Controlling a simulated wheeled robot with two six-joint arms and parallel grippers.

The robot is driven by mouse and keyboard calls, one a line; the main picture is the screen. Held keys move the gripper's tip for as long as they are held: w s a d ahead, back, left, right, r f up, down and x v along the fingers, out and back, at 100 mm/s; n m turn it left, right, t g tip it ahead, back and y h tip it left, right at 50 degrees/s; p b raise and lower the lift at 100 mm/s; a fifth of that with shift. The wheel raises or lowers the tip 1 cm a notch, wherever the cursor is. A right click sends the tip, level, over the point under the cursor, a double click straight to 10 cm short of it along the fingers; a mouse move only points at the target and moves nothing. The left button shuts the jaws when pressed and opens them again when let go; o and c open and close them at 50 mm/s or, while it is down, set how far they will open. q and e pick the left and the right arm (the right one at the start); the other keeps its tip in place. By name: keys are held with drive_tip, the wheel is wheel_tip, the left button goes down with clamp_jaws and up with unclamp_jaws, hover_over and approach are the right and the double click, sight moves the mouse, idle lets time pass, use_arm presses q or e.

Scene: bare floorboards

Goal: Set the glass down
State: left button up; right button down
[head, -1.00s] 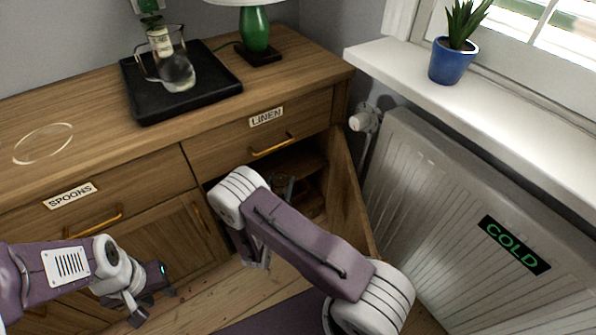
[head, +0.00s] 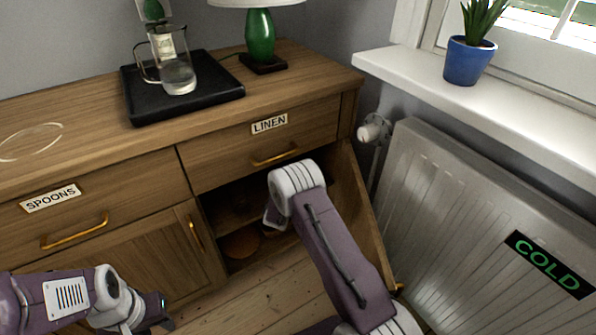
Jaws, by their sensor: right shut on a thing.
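My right gripper (head: 274,217) reaches into the open cupboard under the LINEN drawer, its fingers mostly hidden by my own wrist. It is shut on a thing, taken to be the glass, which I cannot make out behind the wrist. The cupboard floor (head: 268,252) shows below the gripper. I cannot tell whether the glass touches any surface. My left gripper (head: 155,312) hangs low at the left, in front of the closed cupboard door; its jaw opening is unclear.
A round brown thing (head: 241,243) lies in the cupboard. The open door (head: 362,225) stands right of my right arm, near the radiator (head: 450,210). Above, a black tray (head: 215,93) holds a glass jug (head: 178,77); a green lamp (head: 259,38) stands beside it.

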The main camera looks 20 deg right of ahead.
drive_tip(key=shift+w+d, duration=0.2)
wheel_tip(320, 180, down, 4)
drive_tip(key=b, duration=0.3)
drive_tip(key=shift+w+r+b, duration=0.1)
drive_tip(key=shift+w+b, duration=0.05)
drive_tip(key=shift+b, duration=0.15)
drive_tip(key=shift+r, duration=0.25)
drive_tip(key=shift+f, duration=0.15)
drive_tip(key=c, duration=0.6)
unclamp_jaws()
